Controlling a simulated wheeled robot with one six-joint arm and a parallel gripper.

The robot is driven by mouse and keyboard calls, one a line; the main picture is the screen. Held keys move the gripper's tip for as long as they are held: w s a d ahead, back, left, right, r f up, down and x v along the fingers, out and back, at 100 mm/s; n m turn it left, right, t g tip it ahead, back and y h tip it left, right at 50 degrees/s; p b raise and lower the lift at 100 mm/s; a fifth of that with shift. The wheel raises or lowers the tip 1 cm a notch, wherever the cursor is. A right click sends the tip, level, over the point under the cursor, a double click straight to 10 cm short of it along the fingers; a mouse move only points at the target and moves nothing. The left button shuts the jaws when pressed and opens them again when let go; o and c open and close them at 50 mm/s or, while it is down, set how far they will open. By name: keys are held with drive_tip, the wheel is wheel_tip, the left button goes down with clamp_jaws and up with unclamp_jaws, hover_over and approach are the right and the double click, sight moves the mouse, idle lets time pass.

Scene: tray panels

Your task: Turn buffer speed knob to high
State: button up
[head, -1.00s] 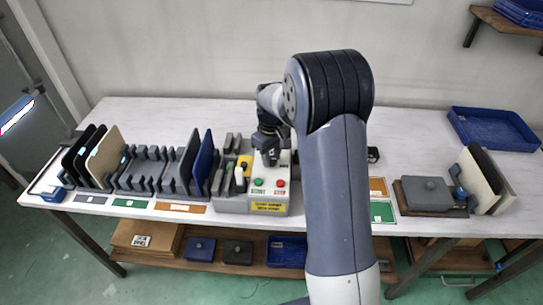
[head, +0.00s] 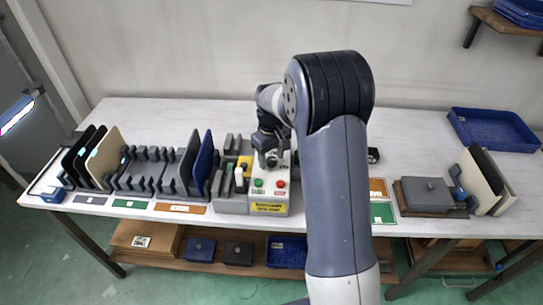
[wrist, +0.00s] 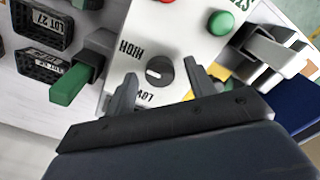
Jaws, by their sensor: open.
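The speed knob (wrist: 159,71) is a round black dial with a small white mark on its face, on a light grey control panel. The word HIGH (wrist: 131,53) is printed upside down in the wrist view, on the upper left side of the knob. The word LOW (wrist: 145,96) is below it. My gripper (wrist: 160,70) is open, its two grey fingers on either side of the knob with gaps between. In the head view my gripper (head: 271,160) is over the control box (head: 268,198); the knob is hidden there.
Green (wrist: 221,22) and red buttons sit beside the knob on the panel; the red one (head: 280,184) shows in the head view. A panel rack (head: 150,172) stands left of the box.

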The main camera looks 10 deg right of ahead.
sight(271, 160)
wheel_tip(271, 160, up, 11)
drive_tip(key=shift+b, duration=0.4)
drive_tip(key=shift+f, duration=0.15)
wheel_tip(271, 160, down, 11)
drive_tip(key=shift+r+p, duration=0.1)
drive_tip(key=shift+p, duration=0.35)
drive_tip(key=shift+n, duration=0.3)
drive_tip(key=shift+r, duration=0.1)
